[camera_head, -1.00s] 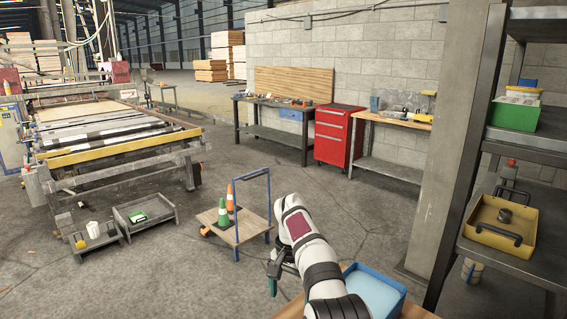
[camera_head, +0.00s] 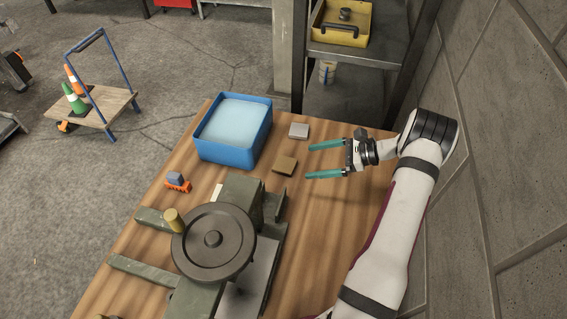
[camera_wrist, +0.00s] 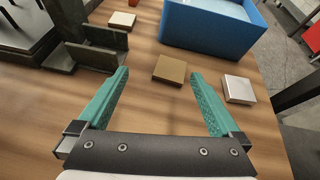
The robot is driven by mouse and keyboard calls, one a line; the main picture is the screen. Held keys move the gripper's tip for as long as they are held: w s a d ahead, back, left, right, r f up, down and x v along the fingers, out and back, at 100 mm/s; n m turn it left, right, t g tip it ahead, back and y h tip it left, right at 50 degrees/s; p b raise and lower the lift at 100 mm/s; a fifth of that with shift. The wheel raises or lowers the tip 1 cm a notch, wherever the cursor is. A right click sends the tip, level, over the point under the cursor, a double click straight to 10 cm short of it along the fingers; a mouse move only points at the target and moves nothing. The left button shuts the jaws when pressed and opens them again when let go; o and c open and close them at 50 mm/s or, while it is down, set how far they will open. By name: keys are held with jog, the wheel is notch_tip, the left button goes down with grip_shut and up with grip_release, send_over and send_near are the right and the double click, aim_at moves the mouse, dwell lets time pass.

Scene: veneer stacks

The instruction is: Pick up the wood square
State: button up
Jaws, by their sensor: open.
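The wood square (camera_head: 285,166) is a small flat brown block lying on the wooden table, to the right of the blue bin. In the wrist view the wood square (camera_wrist: 170,69) lies just beyond and between my fingertips, apart from both. My gripper (camera_head: 318,160) is open and empty, its teal fingers pointing left toward the block. The gripper also shows in the wrist view (camera_wrist: 158,80). A similar light grey square (camera_head: 299,131) lies farther back on the table, and in the wrist view (camera_wrist: 239,89) it is outside the right finger.
A blue bin (camera_head: 269,119) with pale blue contents stands at the back of the table. A machine with a round handwheel (camera_head: 213,240) takes up the front. An orange item (camera_head: 178,186) lies at the left edge. A shelf (camera_head: 385,58) stands behind.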

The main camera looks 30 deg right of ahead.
aim_at(286, 164)
jog(key=d+f+m+t, duration=0.1)
jog(key=s+d+f+m+t+h, duration=0.1)
jog(key=m, duration=0.1)
jog(key=shift+s+d, duration=0.15)
jog(key=shift+s, duration=0.1)
jog(key=shift+h, duration=0.3)
jog(key=x, duration=1)
jog(key=shift+w+a+f, duration=0.2)
jog(key=c, duration=1.3)
